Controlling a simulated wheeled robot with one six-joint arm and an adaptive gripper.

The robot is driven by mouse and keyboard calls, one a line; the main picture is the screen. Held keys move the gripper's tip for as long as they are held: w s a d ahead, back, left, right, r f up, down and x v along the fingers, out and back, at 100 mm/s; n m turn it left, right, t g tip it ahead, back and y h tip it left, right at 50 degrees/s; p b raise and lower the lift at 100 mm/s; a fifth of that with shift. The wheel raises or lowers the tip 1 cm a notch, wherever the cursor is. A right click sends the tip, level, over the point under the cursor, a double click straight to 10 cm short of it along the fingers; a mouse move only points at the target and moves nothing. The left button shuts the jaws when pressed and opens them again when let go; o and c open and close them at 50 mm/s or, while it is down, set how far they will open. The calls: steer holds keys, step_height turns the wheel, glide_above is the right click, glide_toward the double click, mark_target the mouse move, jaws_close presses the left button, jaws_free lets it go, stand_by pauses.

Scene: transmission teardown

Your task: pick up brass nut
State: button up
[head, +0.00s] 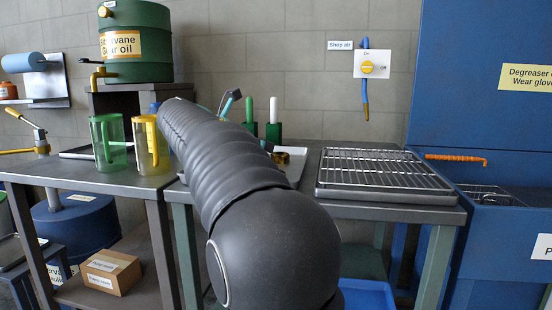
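A small brass-coloured piece (281,157) lies on a pale tray (297,170) on the workbench, just right of my arm. It is partly hidden, and I cannot tell whether it is the brass nut. No other piece that looks like a nut is clear to see. My dark ribbed arm reaches from the front centre up and left over the bench. It hides its own far end, so my gripper does not show.
A wire rack tray (385,171) covers the bench's right side. A green jug (109,143) and a yellow jug (152,146) stand left of my arm, below an oil drum (136,43). Green-handled tools (273,122) stand behind it. A blue cabinet (480,80) is at right.

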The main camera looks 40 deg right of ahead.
mark_target(279, 154)
steer(key=x, duration=0.5)
steer(key=shift+w+f, duration=0.3)
steer(key=shift+w, duration=0.1)
steer(key=shift+b+x, duration=0.5)
steer(key=shift+x, duration=2.3)
steer(key=shift+a+f, duration=0.1)
steer(key=shift+a, duration=0.05)
steer(key=c, duration=1.4)
steer(key=shift+c, duration=0.5)
